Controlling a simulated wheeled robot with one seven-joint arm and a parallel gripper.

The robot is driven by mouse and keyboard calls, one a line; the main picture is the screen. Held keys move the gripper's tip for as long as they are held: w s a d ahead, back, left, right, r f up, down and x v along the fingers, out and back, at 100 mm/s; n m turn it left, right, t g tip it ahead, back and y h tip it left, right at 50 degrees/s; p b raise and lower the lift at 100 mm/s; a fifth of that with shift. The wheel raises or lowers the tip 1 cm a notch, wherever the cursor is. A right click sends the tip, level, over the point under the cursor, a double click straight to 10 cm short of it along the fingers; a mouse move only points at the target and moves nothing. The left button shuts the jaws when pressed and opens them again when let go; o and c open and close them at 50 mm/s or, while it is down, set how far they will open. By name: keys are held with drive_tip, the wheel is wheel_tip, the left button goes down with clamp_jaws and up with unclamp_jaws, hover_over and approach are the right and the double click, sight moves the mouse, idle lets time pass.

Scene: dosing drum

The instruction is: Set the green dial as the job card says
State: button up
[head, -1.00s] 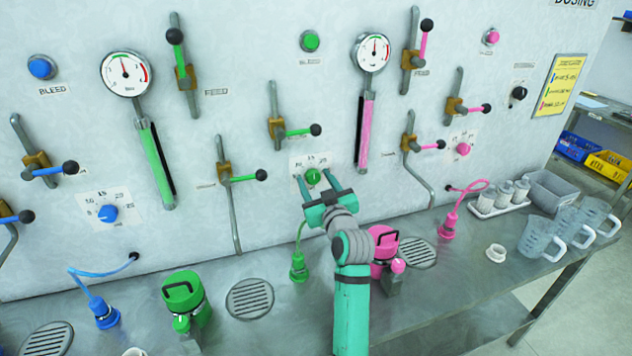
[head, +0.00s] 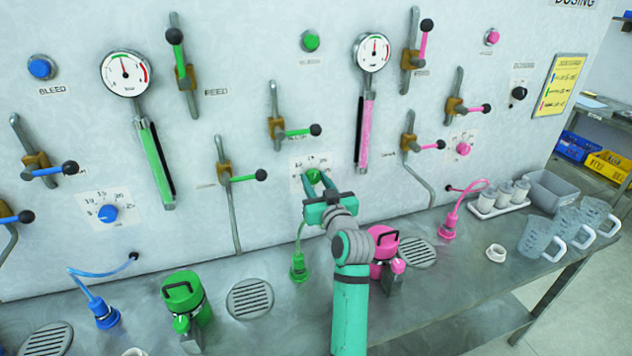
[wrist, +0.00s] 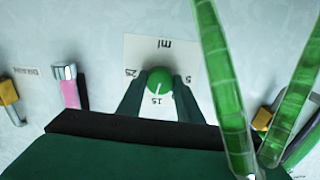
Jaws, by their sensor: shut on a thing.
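The green dial (head: 312,176) is on the wall panel, on a white plate with numbers. It also shows in the wrist view (wrist: 158,80), where a white pointer line on it points at about the 15 mark. My gripper (head: 315,182) is shut on the dial, with one finger on each side; its dark fingers also show in the wrist view (wrist: 158,92). In the wrist view 25, 15, 5 and "ml" can be read upside down; other marks are covered by the fingers. The yellow job card (head: 560,85) hangs at the right; its lines are too small to read.
A green-handled lever (head: 300,131) is above the dial and another (head: 245,177) is to its left. Green see-through bars (wrist: 225,90) cross the wrist view's right side.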

drive_tip(key=m, duration=0.6)
drive_tip(key=shift+m, duration=0.4)
idle(0.4)
drive_tip(key=o, duration=1)
drive_tip(key=shift+o, duration=0.2)
drive_tip(key=v, duration=1)
drive_tip(key=shift+s, duration=0.4)
drive_tip(key=shift+d, duration=0.2)
